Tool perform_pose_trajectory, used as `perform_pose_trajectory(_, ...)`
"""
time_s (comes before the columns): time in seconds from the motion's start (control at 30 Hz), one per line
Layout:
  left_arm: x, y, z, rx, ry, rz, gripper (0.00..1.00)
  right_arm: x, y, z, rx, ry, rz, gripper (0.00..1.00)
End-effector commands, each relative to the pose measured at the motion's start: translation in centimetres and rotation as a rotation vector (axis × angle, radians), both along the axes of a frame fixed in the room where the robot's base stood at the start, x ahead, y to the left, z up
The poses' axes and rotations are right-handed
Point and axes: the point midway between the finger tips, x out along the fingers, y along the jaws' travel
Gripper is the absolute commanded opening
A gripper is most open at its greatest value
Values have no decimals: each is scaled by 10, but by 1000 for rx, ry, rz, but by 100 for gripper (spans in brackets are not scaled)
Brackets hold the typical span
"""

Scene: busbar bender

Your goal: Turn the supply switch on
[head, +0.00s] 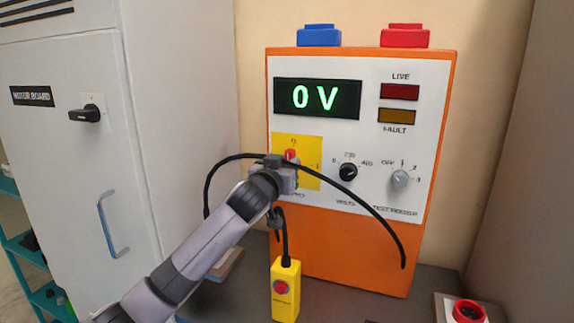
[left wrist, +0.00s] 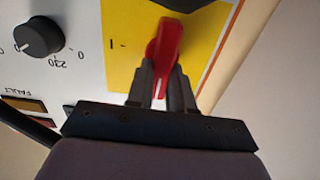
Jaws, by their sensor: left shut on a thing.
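The supply switch is a red handle (left wrist: 168,42) on a yellow plate (head: 316,146) on the left of the orange test unit's white front. Its red tip also shows in the head view (head: 291,154). My left gripper (left wrist: 162,82) is shut on the red handle, which stands between its fingers. In the head view my left gripper (head: 285,165) covers most of the handle and the lower plate. The display (head: 318,98) reads 0 V. The LIVE lamp (head: 400,92) looks dark red and the FAULT lamp (head: 397,116) dark amber. My right gripper is not in view.
A black volts knob (head: 348,172) and a grey selector knob (head: 400,179) sit to the right. A black cable (head: 365,204) hangs across the front. A yellow pendant (head: 286,291) with a red button stands below. A grey cabinet (head: 185,120) is at left.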

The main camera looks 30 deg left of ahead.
Motion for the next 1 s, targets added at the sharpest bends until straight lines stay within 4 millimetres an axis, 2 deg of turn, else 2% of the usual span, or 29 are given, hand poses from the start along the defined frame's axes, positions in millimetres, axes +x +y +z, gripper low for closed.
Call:
perform_pose_trajectory(0.37,0,-1,1,93,21,2,0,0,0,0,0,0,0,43)
perform_pose_trajectory(1.0,2,-6,-1,646,152,4,0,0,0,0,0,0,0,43)
